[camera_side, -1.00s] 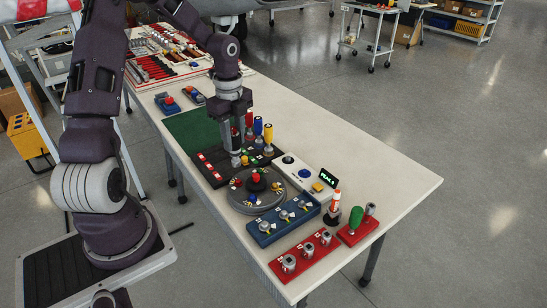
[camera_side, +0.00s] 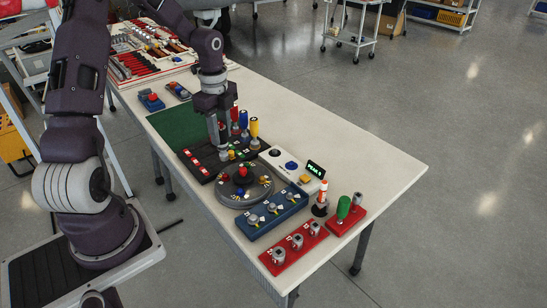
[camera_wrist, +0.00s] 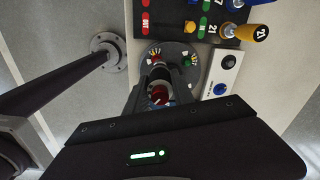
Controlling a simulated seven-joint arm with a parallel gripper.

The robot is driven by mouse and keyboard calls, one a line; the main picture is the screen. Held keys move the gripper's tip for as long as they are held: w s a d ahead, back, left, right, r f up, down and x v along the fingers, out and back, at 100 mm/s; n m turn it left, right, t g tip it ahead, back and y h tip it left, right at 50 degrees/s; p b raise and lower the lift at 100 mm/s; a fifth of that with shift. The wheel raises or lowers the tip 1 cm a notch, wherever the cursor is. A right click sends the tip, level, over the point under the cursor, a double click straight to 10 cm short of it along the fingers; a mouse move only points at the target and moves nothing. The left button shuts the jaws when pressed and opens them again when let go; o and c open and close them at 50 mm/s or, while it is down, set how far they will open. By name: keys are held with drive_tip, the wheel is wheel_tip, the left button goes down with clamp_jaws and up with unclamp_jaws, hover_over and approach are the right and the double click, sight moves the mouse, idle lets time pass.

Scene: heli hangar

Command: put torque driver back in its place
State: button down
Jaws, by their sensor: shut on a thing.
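My gripper (camera_side: 222,150) is shut, pointing down over the near side of the black rack (camera_side: 200,170), behind the round grey turntable. It is shut on the torque driver; a red part (camera_wrist: 159,95) shows between the fingers in the wrist view. Most of the driver is hidden by the fingers, so its tip and any contact below cannot be told. In the rack stand a red-handled driver (camera_side: 234,115), a blue-handled one (camera_side: 243,119) and a yellow-handled one (camera_side: 254,128). The yellow handle (camera_wrist: 256,32) also shows in the wrist view.
The turntable (camera_side: 262,194) with a red knob stands close in front. A white box (camera_side: 276,160) with a lit display is to the right. Blue (camera_side: 258,229) and red (camera_side: 280,263) fixture blocks and a green-handled tool (camera_side: 343,207) stand nearer. The table's right side is clear.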

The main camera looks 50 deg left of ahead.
drive_tip(key=w+n, duration=0.6)
drive_tip(key=w, duration=1.3)
drive_tip(key=shift+s+d+f, duration=0.1)
drive_tip(key=shift+f, duration=1.2)
drive_tip(key=shift+s+d+f, duration=0.1)
drive_tip(key=shift+f, duration=1.2)
drive_tip(key=shift+a+f, duration=0.1)
drive_tip(key=shift+f, duration=0.9)
drive_tip(key=c, duration=1)
unclamp_jaws()
wheel_tip(320, 180, up, 8)
drive_tip(key=shift+f, duration=0.2)
